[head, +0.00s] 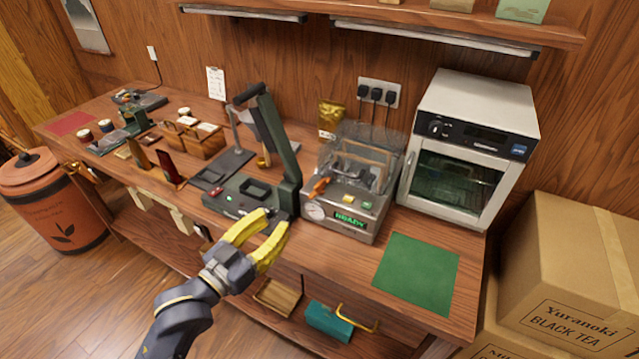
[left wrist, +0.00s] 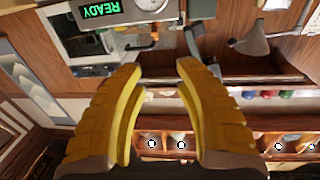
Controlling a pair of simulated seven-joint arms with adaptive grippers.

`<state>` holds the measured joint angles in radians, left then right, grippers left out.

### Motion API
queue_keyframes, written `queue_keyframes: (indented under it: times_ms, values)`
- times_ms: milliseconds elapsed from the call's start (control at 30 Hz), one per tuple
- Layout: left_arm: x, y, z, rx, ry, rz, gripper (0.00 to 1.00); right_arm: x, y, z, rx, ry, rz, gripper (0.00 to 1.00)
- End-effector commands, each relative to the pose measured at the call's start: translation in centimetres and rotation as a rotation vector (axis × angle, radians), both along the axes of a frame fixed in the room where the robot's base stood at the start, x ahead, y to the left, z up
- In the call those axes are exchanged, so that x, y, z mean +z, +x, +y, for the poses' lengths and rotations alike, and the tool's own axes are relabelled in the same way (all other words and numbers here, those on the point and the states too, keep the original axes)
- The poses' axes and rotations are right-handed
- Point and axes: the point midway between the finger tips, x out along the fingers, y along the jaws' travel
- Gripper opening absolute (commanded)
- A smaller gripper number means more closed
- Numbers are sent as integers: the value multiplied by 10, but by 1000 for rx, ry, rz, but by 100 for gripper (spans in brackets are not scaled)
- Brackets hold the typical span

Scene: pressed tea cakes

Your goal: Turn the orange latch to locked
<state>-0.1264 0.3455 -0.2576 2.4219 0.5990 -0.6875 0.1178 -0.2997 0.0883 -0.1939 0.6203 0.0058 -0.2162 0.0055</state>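The orange latch (head: 319,187) is on the front left of a metal machine (head: 338,209) with a clear cover, beside a round gauge. The machine's green display reads READY, and it also shows upside down in the left wrist view (left wrist: 101,9). My left gripper (head: 268,228) has yellow fingers and is open and empty. It is in front of the bench edge, to the left of and below the latch, apart from it. In the left wrist view its two fingertips (left wrist: 160,66) are apart with nothing between them. My right gripper is not in view.
A dark press with a tall lever arm (head: 277,135) stands just left of the machine. A white oven (head: 470,147) stands to its right. A green mat (head: 416,272) lies bare at the front right. Cardboard boxes (head: 563,270) stand at the right.

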Motion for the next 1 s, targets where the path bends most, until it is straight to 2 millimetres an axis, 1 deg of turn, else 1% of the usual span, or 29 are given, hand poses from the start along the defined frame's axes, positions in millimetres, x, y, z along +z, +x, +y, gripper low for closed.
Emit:
queue_keyframes:
  times_ms: [33,133,267,700,1000]
  values:
    - [-3,-2,-4,-5,-3,9,33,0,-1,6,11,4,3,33]
    - [-4,0,-9,-9,-6,15,33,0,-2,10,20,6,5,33]
    - [-4,13,-17,-8,-7,14,33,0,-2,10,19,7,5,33]
    - [-4,81,-59,-8,-7,14,33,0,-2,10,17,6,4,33]
    - [-3,120,-84,-9,-6,13,33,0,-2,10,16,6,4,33]
